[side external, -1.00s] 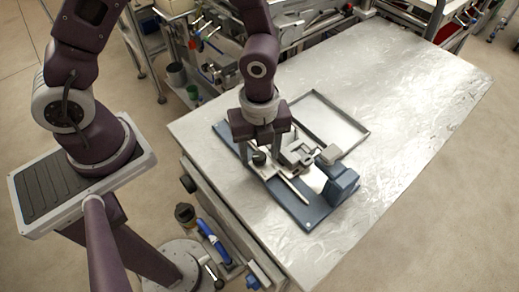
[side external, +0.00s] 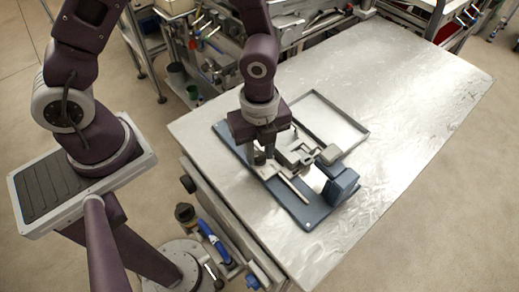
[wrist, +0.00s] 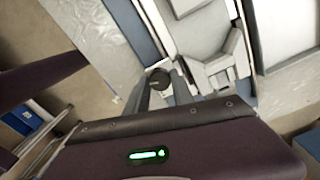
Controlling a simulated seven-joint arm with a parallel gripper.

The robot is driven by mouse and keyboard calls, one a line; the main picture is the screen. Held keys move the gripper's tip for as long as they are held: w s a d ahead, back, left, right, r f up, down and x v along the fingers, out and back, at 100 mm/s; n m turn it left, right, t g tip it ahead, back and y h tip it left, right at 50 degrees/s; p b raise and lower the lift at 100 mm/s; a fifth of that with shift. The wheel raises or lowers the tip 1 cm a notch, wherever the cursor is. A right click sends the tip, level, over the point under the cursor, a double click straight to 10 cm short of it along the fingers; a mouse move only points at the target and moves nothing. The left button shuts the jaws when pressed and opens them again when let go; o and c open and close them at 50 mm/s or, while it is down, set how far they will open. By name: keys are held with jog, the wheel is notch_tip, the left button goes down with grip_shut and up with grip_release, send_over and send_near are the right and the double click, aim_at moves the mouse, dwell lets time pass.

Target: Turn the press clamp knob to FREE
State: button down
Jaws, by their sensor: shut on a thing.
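The press is a blue base plate (side external: 307,222) with grey metal parts (side external: 296,150) and a blue block (side external: 340,186), lying on the metal-topped table. My gripper (side external: 261,157) points down over the plate's left part. In the side view the fingers mostly hide the knob. Its FREE mark and pointer direction cannot be read.
A shallow grey tray (side external: 362,133) lies behind the press on the table (side external: 420,100). The table's right side is clear. Shelving with tools and cups stands beyond the table's far left edge.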

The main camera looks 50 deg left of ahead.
jog(key=n, duration=0.4)
jog(key=shift+n, duration=0.3)
jog(key=n, duration=0.4)
jog(key=shift+n, duration=0.3)
jog(key=n, duration=0.4)
jog(key=shift+n, duration=2)
jog(key=c, duration=1.1)
grip_release()
